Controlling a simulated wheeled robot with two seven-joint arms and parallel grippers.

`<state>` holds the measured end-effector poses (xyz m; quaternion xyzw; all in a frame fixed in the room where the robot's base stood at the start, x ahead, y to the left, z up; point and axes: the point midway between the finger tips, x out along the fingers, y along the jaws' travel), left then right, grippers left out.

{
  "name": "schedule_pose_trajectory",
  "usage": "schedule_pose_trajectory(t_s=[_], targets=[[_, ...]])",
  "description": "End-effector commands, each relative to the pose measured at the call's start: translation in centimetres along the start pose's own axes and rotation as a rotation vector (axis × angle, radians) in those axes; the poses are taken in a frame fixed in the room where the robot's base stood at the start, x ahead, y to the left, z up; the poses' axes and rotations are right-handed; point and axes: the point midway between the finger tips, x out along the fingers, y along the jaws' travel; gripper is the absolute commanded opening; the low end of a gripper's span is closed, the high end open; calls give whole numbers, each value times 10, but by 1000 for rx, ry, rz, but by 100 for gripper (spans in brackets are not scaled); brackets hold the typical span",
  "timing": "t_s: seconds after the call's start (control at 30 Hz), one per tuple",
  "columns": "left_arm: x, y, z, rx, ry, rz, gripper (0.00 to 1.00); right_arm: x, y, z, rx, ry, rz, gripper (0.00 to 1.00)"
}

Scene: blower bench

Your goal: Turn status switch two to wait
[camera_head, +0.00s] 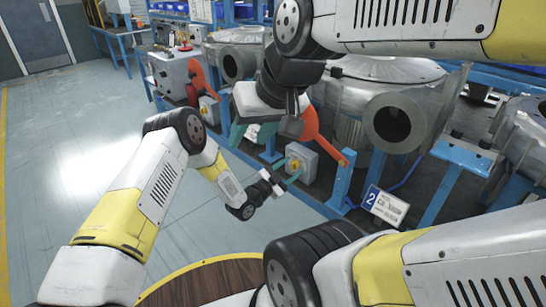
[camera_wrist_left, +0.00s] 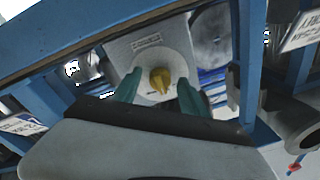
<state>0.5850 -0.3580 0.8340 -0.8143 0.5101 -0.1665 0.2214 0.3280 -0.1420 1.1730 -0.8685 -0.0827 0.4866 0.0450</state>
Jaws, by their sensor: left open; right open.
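The status switch box (camera_head: 301,160) is a light grey box with a yellow knob (camera_head: 294,165), mounted low on the blue frame near a sign marked 2 (camera_head: 386,206). In the left wrist view the yellow knob (camera_wrist_left: 160,80) stands on a pale round plate; the plate's lettering is too small to read. My left gripper (camera_head: 287,183) is at the box, its teal fingers open. In the wrist view my left gripper (camera_wrist_left: 160,94) has one finger either side of the knob, with gaps between. My right gripper (camera_head: 258,125) is open above and to the left, partly hidden by its own arm.
Another switch box (camera_head: 208,108) sits further back beside an orange lever. A large grey blower housing (camera_head: 385,105) stands behind the frame. An orange-red bar (camera_head: 318,135) reaches down to a blue post (camera_head: 342,180) beside the switch. Open floor (camera_head: 90,150) lies to the left.

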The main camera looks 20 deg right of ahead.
Motion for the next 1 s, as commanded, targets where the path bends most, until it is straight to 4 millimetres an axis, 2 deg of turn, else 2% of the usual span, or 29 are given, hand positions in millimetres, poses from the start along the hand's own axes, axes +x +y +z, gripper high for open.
schedule_pose_trajectory(t_s=[0.17, 0.4, 0.53, 0.7, 1.0], targets=[[-15, 0, 0, -1, -1, 1, 51, 0, 0, 0, 0, 0, 0, 42], [-56, 0, 1, -1, -3, 0, 51, 0, 0, 0, 0, 0, 0, 42], [-71, 0, 1, -1, -2, 0, 51, 0, 0, 0, 0, 0, 0, 42], [-78, 0, 0, 1, 0, 0, 51, 0, 0, 0, 0, 0, 0, 42], [-78, 0, 0, 0, 0, 0, 51, 0, 0, 0, 0, 0, 0, 42]])
